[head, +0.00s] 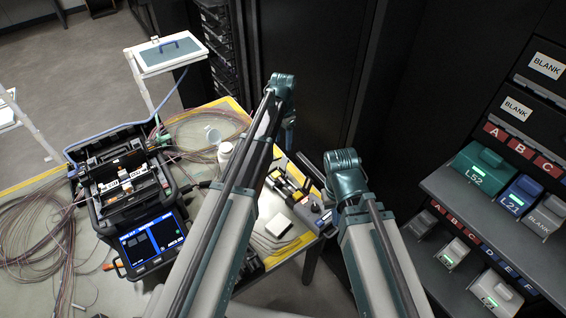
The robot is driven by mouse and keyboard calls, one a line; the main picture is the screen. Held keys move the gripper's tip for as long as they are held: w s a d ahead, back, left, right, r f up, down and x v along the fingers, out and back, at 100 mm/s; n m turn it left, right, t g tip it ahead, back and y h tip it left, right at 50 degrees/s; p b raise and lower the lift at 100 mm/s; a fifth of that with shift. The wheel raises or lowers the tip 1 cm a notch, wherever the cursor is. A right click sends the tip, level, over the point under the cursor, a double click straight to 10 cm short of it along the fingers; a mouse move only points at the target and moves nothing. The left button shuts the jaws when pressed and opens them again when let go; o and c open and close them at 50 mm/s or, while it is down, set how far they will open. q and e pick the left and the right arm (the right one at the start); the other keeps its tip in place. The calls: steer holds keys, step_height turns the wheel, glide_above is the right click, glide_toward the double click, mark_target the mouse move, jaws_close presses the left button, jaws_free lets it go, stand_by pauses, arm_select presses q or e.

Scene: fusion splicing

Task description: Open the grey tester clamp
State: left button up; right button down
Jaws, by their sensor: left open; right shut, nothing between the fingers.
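A small tester device (292,196) with yellow, black and grey parts lies on the right end of the table. I cannot pick out its grey clamp for certain, nor tell whether it is open, because my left arm covers part of the device. My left gripper (290,137) hangs from the teal wrist above the far side of the device, open and apart from it as far as I can see. My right gripper (329,197) is beside the device's right end, shut and empty, mostly hidden by its wrist.
A black splicer (125,185) with a lit screen stands on the left of the table among loose fibres (40,225). A white pad (280,226) lies before the device. A rack shelf (470,215) with labelled cassettes is at the right. A dark cabinet is behind.

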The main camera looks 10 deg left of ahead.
mark_target(283, 163)
arm_select(q)
step_height(283, 163, down, 9)
steer(key=b, duration=0.8)
steer(key=shift+f, duration=0.2)
steer(key=shift+r, duration=0.1)
steer(key=shift+w, duration=0.1)
jaws_close()
